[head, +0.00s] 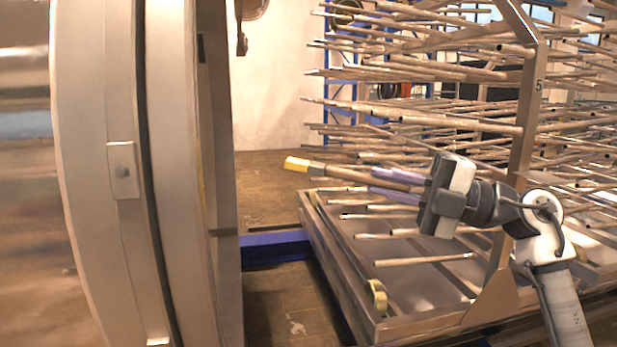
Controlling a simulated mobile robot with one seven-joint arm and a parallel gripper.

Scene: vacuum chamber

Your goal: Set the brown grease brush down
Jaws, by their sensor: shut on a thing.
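The brown grease brush (338,171) is a long brown stick with a yellow end pointing left. It is held in the air, nearly level, in front of the rack's rods. My gripper (372,182) is shut on its right part, with lavender fingers above and below the brown shaft. The far right end of the brush is hidden by the fingers and gripper body.
A metal rack (525,130) with several tiers of thin rods fills the right side. A yellow ring (376,295) sits on its base frame's near edge. The large chamber rim (120,230) stands at left. A blue beam (272,247) crosses the floor between them.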

